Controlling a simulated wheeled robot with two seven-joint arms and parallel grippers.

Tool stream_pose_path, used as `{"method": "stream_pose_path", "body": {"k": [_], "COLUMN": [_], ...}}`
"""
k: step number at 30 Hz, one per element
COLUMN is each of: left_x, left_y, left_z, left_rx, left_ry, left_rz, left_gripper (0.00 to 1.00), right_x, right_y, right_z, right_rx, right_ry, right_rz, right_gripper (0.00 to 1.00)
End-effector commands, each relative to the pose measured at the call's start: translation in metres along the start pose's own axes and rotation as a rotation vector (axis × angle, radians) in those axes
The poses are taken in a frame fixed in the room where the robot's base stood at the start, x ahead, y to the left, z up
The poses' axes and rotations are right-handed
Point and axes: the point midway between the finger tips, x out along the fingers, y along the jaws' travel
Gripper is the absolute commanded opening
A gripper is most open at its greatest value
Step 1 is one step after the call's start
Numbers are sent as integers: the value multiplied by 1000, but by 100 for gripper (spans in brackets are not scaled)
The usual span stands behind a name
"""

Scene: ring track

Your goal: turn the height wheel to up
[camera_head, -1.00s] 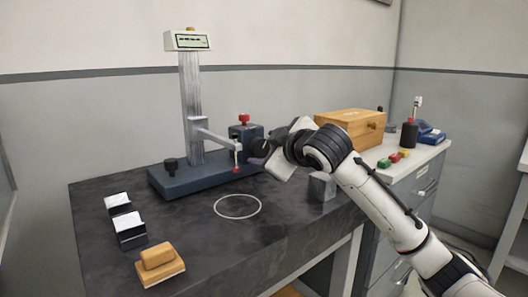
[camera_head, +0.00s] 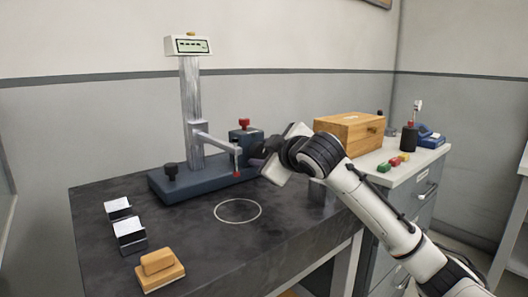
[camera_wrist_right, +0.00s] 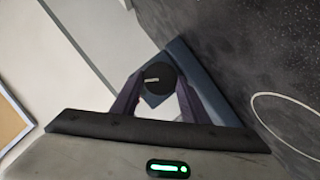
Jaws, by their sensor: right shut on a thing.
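The height gauge stands at the back of the dark stone table, with a blue base (camera_head: 195,184), an upright metal column (camera_head: 193,105) and a side arm with a red-tipped probe (camera_head: 237,173). A blue block with a red knob (camera_head: 244,123) rises at the base's right end. My right gripper (camera_head: 256,152) is at that block's right side. In the right wrist view its two fingers close around a round black wheel with a white mark (camera_wrist_right: 153,79). In the head view the wheel is mostly hidden by the gripper. My left gripper is not in view.
A small display (camera_head: 188,44) tops the column. A black knob (camera_head: 171,171) sits on the base's left. Dark blocks with pale tops (camera_head: 130,234) and a wooden block (camera_head: 160,268) lie front left. The table middle is clear.

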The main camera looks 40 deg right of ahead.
Motion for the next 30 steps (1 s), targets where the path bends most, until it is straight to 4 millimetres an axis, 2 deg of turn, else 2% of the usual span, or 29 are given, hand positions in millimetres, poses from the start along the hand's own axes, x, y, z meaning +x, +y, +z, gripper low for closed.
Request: {"method": "stream_pose_path", "body": {"k": [3,18,30], "left_x": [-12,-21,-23], "left_y": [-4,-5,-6], "left_z": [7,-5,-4], "left_rx": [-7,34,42], "left_ry": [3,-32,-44], "left_rz": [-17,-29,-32], "left_gripper": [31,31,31], "right_x": [-1,0,0], "right_y": [1,-4,-6], "right_z": [-2,0,2], "right_rx": [-54,-374,-499], "right_ry": [-2,-1,-1], "right_rz": [19,151,205], "right_gripper": [18,18,18]}}
